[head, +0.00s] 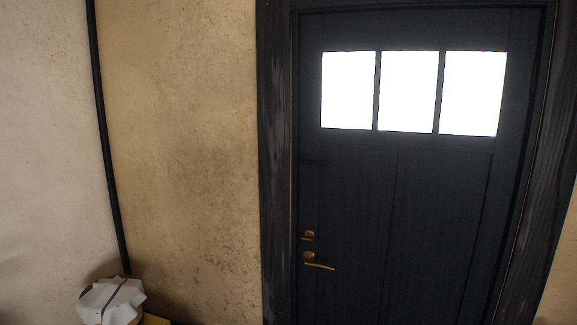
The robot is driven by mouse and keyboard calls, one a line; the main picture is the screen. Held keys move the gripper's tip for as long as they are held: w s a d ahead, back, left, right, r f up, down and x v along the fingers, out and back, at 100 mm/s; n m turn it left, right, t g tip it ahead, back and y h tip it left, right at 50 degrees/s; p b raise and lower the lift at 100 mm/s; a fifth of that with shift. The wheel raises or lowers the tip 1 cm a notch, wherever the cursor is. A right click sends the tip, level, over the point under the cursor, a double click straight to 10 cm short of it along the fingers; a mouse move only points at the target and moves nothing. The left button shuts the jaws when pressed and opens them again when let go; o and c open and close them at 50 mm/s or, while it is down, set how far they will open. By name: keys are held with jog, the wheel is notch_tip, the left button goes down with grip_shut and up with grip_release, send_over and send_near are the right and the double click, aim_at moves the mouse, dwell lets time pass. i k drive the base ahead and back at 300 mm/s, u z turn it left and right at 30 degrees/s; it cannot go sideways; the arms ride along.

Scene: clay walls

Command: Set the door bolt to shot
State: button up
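A dark door (345,195) with three bright window panes stands closed in its dark frame, right of centre in the head view. A small brass fitting (308,235) sits near the door's left edge; it looks like the bolt's turn piece, but it is too small to tell how it is set. Just below it is a brass lever handle (318,262), pointing right and slightly down. My gripper is not in view.
A clay wall (180,150) fills the left, with a dark vertical post (103,130) at its corner. At the lower left is a white wrapped item (110,300) with a dark strap, beside something yellow (155,319). The floor is not visible.

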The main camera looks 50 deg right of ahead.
aim_at(315, 163)
jog(key=u, duration=1.25)
jog(key=k, duration=0.95)
jog(key=z, duration=0.75)
jog(key=i, duration=0.95)
jog(key=z, duration=0.05)
